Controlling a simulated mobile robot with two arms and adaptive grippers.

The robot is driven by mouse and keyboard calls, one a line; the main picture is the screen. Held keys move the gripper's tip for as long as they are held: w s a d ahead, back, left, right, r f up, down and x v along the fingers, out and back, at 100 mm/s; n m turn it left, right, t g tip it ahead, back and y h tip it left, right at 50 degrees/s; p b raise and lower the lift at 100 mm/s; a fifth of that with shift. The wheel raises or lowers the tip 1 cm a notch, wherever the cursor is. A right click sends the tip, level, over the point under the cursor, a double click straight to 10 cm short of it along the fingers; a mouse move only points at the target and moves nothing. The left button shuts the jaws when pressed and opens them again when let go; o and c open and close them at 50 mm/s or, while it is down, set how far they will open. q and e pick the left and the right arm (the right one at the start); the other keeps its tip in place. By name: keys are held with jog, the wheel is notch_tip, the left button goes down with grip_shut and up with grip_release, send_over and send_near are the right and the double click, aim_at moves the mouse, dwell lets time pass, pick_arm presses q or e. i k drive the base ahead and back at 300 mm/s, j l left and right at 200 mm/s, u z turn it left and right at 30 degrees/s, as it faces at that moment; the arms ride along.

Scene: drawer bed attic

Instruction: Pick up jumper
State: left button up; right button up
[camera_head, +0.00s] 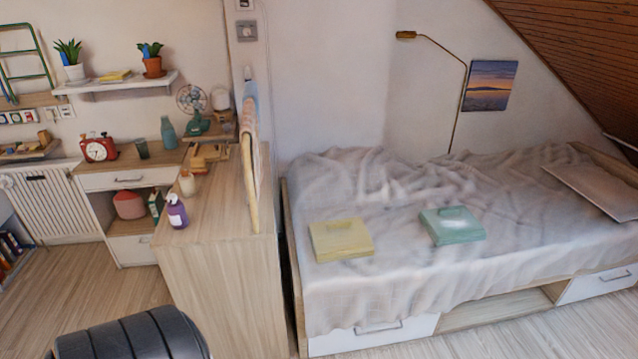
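Two folded cloth items lie flat and apart on the bed's grey blanket. One is yellow (341,240), nearer the left end of the bed. The other is green with a pale patch in its middle (452,225), to the right of the yellow one. Either could be the jumper; I cannot tell which. Neither of my grippers is in view.
The bed (385,285) has drawers below, under a sloping wooden ceiling. A grey panel (595,185) lies at its right end. A wooden cabinet (220,235) with a purple bottle (177,213) stands left of the bed. Bare floor (470,346) lies in front.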

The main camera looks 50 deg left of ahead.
aim_at(338, 239)
jog(key=i+l+u, duration=0.15)
jog(key=i+u, duration=0.15)
jog(key=u, duration=0.2)
jog(key=i+l+u, duration=0.25)
jog(key=u, duration=0.25)
jog(key=i+l+u, duration=0.3)
jog(key=u, duration=0.2)
jog(key=i+l+u, duration=0.15)
jog(key=l+u, duration=0.35)
